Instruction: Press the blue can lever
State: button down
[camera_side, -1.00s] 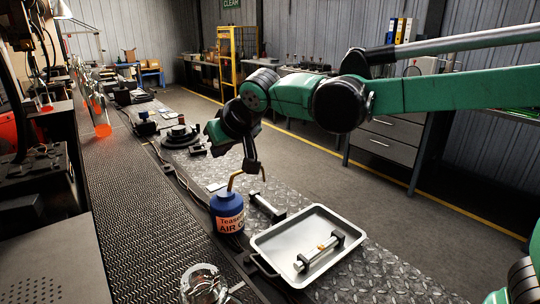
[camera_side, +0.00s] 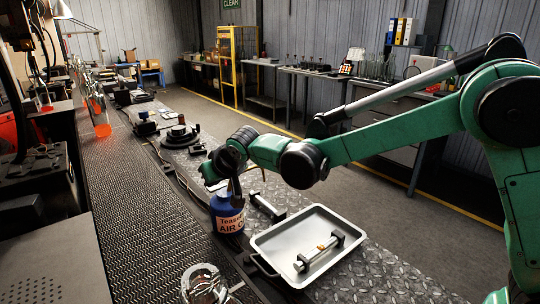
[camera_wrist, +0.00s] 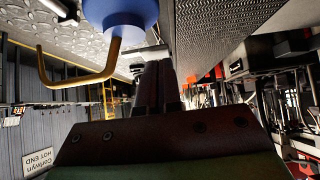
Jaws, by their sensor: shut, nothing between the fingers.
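The blue can (camera_side: 228,214), with a pale label reading "AIR", stands upright on the metal bench beside the tray. In the wrist view, which is upside down, the can (camera_wrist: 122,14) is at the top. Its bent brass lever (camera_wrist: 85,79) reaches down and left from it. My gripper's fingers (camera_wrist: 157,68) are together and empty, just right of the lever's stem. I cannot tell whether they touch the lever or can.
A metal tray (camera_side: 283,239) holding a small bar-shaped tool (camera_side: 318,252) lies right of the can. A glass piece (camera_side: 203,285) stands in front. A round black fixture (camera_side: 180,136) sits farther back on the bench.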

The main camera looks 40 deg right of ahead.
jog(key=h, duration=0.1)
jog(key=a+f+n+h, duration=0.1)
jog(key=h, duration=0.1)
jog(key=shift+a+f+n, duration=0.1)
jog(key=shift+f+n, duration=0.2)
jog(key=shift+r, duration=0.9)
